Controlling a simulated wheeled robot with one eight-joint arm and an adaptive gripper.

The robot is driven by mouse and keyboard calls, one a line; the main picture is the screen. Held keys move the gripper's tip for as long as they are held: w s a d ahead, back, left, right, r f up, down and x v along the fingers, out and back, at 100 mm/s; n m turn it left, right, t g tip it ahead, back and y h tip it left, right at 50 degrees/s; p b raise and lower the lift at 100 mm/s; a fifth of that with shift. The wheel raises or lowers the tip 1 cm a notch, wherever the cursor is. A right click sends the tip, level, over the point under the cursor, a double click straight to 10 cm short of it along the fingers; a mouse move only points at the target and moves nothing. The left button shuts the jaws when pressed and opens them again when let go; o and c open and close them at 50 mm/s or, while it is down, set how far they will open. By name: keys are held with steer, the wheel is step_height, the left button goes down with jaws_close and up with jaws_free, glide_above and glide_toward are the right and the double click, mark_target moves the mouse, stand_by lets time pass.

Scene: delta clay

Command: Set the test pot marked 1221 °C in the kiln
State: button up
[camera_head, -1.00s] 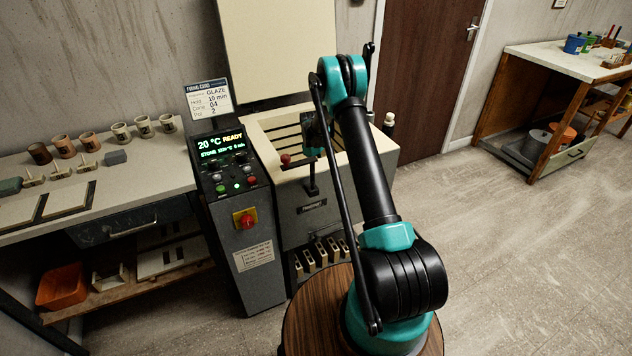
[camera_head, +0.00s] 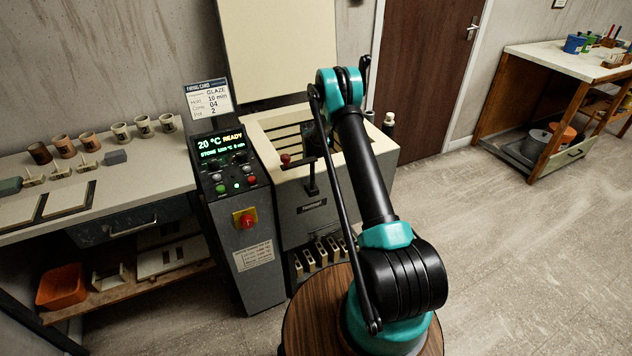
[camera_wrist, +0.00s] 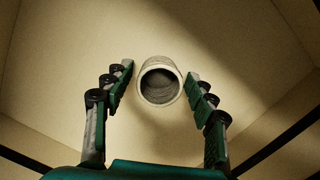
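The kiln (camera_head: 345,203) stands open, its lid raised behind it and dark bars across the chamber walls. My arm reaches down into the chamber, and my gripper is mostly hidden in the head view. In the wrist view my gripper (camera_wrist: 161,72) is open, with a finger on either side of a pale round pot (camera_wrist: 146,97). A narrow gap shows between the pot and each finger. The pot's dark mouth faces the camera, and the cream chamber floor lies behind it. No mark on this pot can be read.
Several brown and pale pots (camera_head: 121,132) stand in a row on the left bench (camera_head: 140,176). The control box (camera_head: 240,225) left of the kiln reads 20 °C and READY. A firing card (camera_head: 208,100) stands above it. Floor at right is clear.

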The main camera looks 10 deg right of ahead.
step_height(320, 180, up, 12)
steer(key=w+a, duration=0.1)
steer(key=shift+r, duration=0.15)
stand_by(0.6)
